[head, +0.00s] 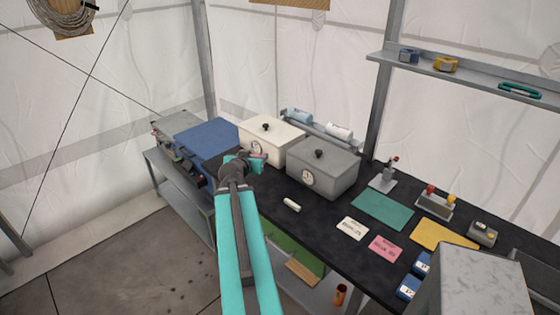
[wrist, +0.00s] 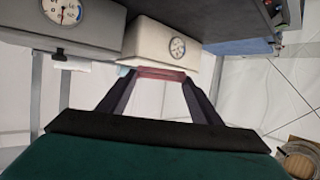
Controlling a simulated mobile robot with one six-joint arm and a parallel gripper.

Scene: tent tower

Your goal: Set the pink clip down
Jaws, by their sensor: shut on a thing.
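My gripper (head: 247,160) is shut on the pink clip (head: 259,155), in front of the white box (head: 285,142) with a dial. In the wrist view, which looks upside down, the clip (wrist: 161,73) lies crosswise between the two fingertips, with the white box (wrist: 160,48) behind it. The clip looks held above the black bench top (head: 275,200); I cannot tell whether it touches anything. My arm hides part of the bench's front edge.
A grey box (head: 322,170) with a dial stands right of the white one. A blue case (head: 205,140) lies to the left. A white cylinder (head: 292,205) lies near the front edge. Green (head: 383,211), white (head: 352,228) and pink (head: 384,249) flat pieces lie farther right.

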